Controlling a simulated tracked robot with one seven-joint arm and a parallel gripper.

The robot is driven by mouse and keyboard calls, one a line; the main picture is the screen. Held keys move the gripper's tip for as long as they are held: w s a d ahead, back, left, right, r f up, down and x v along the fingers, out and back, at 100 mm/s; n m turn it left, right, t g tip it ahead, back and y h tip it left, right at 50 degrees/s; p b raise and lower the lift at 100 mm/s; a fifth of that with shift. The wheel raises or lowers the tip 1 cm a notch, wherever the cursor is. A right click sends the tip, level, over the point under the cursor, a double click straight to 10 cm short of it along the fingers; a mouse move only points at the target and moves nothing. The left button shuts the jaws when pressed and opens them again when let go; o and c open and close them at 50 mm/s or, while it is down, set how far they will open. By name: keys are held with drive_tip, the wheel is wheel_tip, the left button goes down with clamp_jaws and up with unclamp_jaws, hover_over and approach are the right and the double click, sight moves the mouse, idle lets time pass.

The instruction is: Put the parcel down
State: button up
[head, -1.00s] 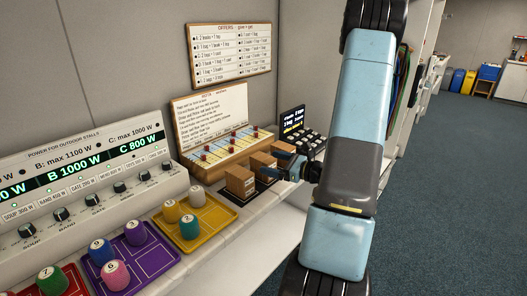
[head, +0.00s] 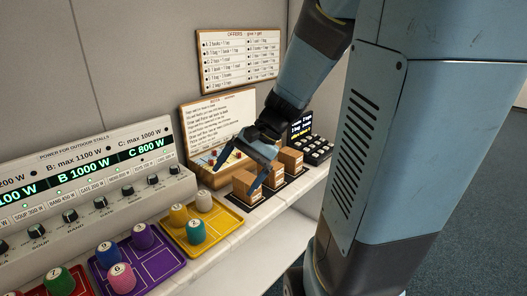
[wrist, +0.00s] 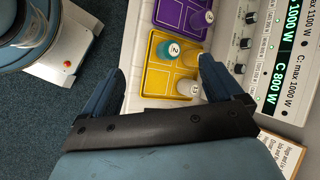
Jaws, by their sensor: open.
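Three brown cardboard parcels stand in a row on dark mats on the counter in the head view: a front one (head: 245,187), a middle one (head: 274,178) and a back one (head: 291,160). My gripper (head: 239,172) is open and empty, its fingers pointing down and left in front of and above the row. One finger partly covers the front parcel. In the wrist view my gripper (wrist: 160,77) has its fingers wide apart with no parcel between them; the yellow tray shows beyond. No parcel shows in the wrist view.
A yellow tray (head: 181,240) with several numbered pegs and a purple tray (head: 170,262) lie left of the parcels. A wooden board (head: 219,180) stands behind, with a dark keypad (head: 309,146) to the right. The power panel (head: 95,180) lines the wall.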

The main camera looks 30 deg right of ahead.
drive_tip(key=s+d+r+n+t+h, duration=0.2)
drive_tip(key=s+r+n+t+h, duration=0.2)
drive_tip(key=s+r+n+h, duration=0.3)
wheel_tip(320, 180, up, 2)
drive_tip(key=shift+s+d+r+n, duration=0.15)
drive_tip(key=shift+s+d+n, duration=0.15)
drive_tip(key=shift+s+n, duration=0.4)
